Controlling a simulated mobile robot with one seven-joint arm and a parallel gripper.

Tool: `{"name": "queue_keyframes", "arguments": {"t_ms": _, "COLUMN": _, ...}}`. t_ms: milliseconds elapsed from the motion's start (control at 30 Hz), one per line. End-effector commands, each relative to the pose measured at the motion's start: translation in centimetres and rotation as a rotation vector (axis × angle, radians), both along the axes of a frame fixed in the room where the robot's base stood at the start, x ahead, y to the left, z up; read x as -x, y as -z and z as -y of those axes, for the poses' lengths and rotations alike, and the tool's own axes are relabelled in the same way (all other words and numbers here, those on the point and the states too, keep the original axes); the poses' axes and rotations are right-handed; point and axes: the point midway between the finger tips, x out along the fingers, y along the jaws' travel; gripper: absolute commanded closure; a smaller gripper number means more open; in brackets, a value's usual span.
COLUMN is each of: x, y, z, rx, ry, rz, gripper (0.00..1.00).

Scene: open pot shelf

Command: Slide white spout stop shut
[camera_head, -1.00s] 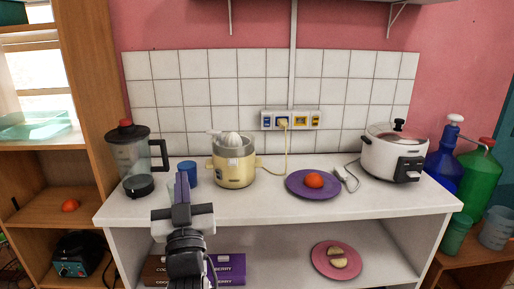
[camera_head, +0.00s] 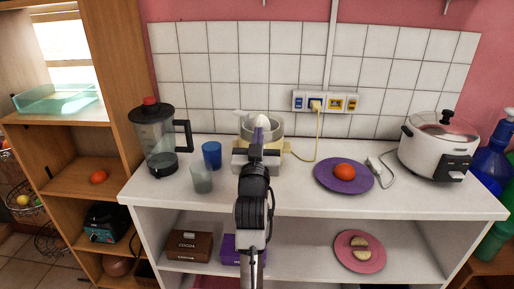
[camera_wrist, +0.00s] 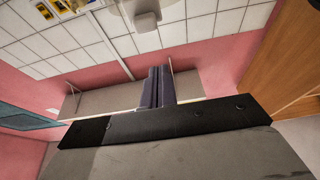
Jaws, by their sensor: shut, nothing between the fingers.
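The yellow citrus juicer (camera_head: 286,147) stands on the white counter. My gripper (camera_head: 260,132) is in front of it in the head view and covers most of its body. Its grey bowl (camera_head: 275,126) and white cone (camera_head: 262,119) show above and beside my fingers. A small white piece (camera_head: 240,112) sticks out left of the cone. I cannot pick out the spout stop in the head view. In the wrist view my fingers (camera_wrist: 157,87) are shut together and empty. A pale rounded part (camera_wrist: 145,20) shows at the top edge there; I cannot tell what it is.
A blue cup (camera_head: 211,155) and a clear grey cup (camera_head: 201,179) stand left of the juicer, with a blender (camera_head: 154,140) beyond. A purple plate (camera_head: 325,177) with a tomato and a rice cooker (camera_head: 437,148) are on the right. The juicer's cord (camera_head: 316,145) runs to the outlet.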

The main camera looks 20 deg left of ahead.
Motion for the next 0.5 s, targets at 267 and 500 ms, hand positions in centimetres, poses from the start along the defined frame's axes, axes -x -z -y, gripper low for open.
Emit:
{"name": "queue_keyframes", "arguments": {"t_ms": 267, "x": -0.3, "y": 3.4, "z": -0.1, "rx": 0.002, "ry": 0.0, "rz": -0.003, "gripper": 1.0}}
{"name": "queue_keyframes", "arguments": {"t_ms": 500, "x": -0.2, "y": 4.0, "z": -0.1, "rx": -0.001, "ry": 0.0, "rz": 0.0, "gripper": 1.0}}
